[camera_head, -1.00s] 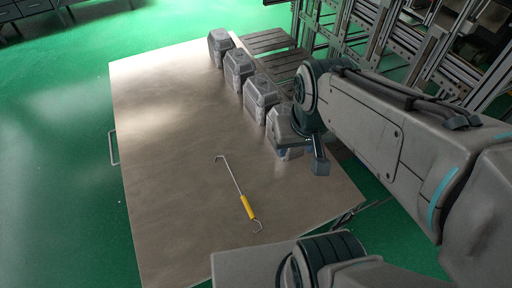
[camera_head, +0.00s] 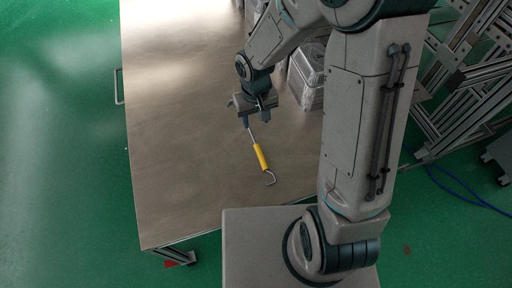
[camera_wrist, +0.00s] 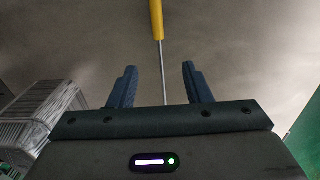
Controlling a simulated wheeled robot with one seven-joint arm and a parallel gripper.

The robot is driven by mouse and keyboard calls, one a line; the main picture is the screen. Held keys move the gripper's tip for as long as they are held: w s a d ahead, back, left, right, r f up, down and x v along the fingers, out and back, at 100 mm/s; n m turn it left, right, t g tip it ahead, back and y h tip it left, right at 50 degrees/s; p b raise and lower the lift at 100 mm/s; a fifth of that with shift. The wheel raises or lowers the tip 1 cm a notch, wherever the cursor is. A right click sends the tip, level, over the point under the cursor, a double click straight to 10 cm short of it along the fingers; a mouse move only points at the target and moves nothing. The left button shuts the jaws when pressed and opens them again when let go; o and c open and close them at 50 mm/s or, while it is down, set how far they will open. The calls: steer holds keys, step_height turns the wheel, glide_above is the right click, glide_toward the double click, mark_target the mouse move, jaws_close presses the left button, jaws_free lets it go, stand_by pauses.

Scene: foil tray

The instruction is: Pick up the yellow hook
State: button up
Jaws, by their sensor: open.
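The yellow hook (camera_head: 261,157) lies on the brown table top (camera_head: 190,150), its yellow grip toward the near edge and its bent metal end nearest my base. My gripper (camera_head: 257,121) is over the far part of its metal rod, which it partly hides in the head view. In the wrist view the open fingers of my gripper (camera_wrist: 160,85) stand on either side of the thin rod, with nothing held. The yellow grip of the hook (camera_wrist: 157,18) shows beyond the fingertips at the top. I cannot tell the exact height above the table.
A grey metal container (camera_head: 307,77) stands on the table right of my gripper; a container also shows at the left of the wrist view (camera_wrist: 45,115). The left part of the table is clear. Metal frames (camera_head: 465,90) stand at the right on the green floor.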

steer(key=b, duration=0.2)
glide_above(257, 146)
steer(key=f, duration=0.9)
steer(key=shift+w+a+f, duration=0.1)
steer(key=shift+a, duration=0.3)
steer(key=shift+d+f+b, duration=0.2)
steer(key=shift+f+b, duration=0.1)
steer(key=shift+f, duration=1.05)
steer(key=shift+d+f+b, duration=0.2)
steer(key=shift+f+b, duration=0.05)
steer(key=shift+f, duration=1.1)
steer(key=shift+c, duration=0.4)
jaws_close()
